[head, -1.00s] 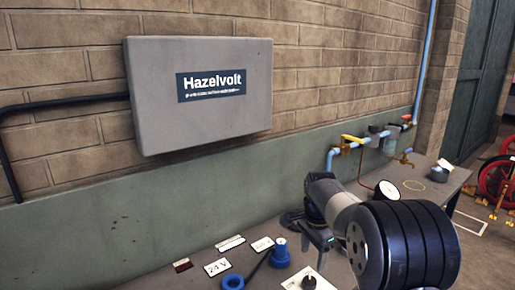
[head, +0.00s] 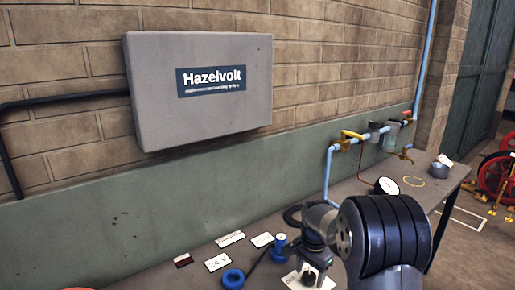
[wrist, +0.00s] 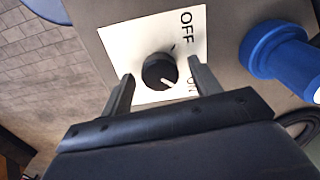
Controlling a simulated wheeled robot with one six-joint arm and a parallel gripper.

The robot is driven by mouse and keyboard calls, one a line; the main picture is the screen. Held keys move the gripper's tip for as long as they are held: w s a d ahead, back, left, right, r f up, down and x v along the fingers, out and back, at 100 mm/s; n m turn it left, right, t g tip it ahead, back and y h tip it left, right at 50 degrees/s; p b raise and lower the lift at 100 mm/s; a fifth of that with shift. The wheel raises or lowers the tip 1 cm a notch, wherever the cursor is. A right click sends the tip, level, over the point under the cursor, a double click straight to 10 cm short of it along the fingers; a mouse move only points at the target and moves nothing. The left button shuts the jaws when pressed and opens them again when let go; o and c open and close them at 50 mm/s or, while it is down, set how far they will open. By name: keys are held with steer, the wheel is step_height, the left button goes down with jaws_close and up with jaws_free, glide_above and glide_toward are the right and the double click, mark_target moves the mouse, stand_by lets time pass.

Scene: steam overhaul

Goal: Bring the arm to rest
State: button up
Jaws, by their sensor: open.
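My gripper (wrist: 160,72) is open, with its two fingers apart on either side of a black round knob (wrist: 158,70) in the wrist view. I cannot tell whether the fingers touch it. The knob has a white pointer line and sits on a white plate (wrist: 125,42) marked OFF and, partly hidden, ON. The pointer slants to the lower right, toward the ON side. In the head view my gripper (head: 311,264) is low over the bench at the knob (head: 309,278), which it partly hides.
A blue plug-like part (head: 280,243) and a blue ring (head: 233,279) lie left of the gripper on the bench (head: 190,275). A 24 V label (head: 217,262) is near. A gauge (head: 386,186), blue pipework (head: 330,175) and a Hazelvolt box (head: 200,115) are behind.

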steer(key=n, duration=1)
steer(key=shift+n+b, duration=0.3)
steer(key=shift+b, duration=0.1)
steer(key=n, duration=0.3)
steer(key=shift+n, duration=0.4)
steer(key=shift+r+b, duration=0.35)
steer(key=shift+r, duration=2)
